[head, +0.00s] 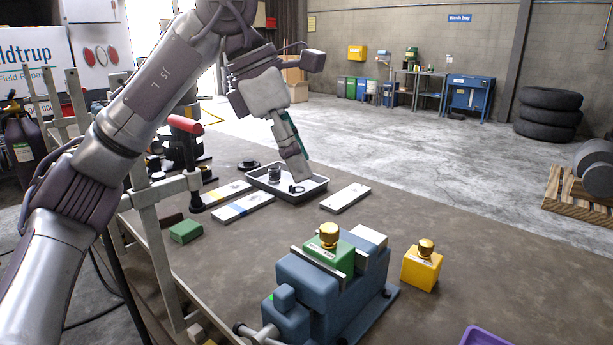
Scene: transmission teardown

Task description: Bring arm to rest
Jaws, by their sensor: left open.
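My left arm comes in from the left and reaches over the table. My left gripper (295,165) points down above the right part of a shallow grey tray (262,189). Its fingers look empty, though they are seen nearly edge-on and small. A dark cylindrical part (274,173) and a dark ring (296,189) are in the tray, close to the fingertips. I cannot tell whether the fingers touch the ring. My right gripper does not show.
A blue vise (322,290) holds a green block (330,256) with a brass knob. A yellow block (422,268) with a brass knob stands beside it. A red-handled clamp (185,125) rises at the table's left edge. Flat plates (346,198) flank the tray. The table's right middle is bare.

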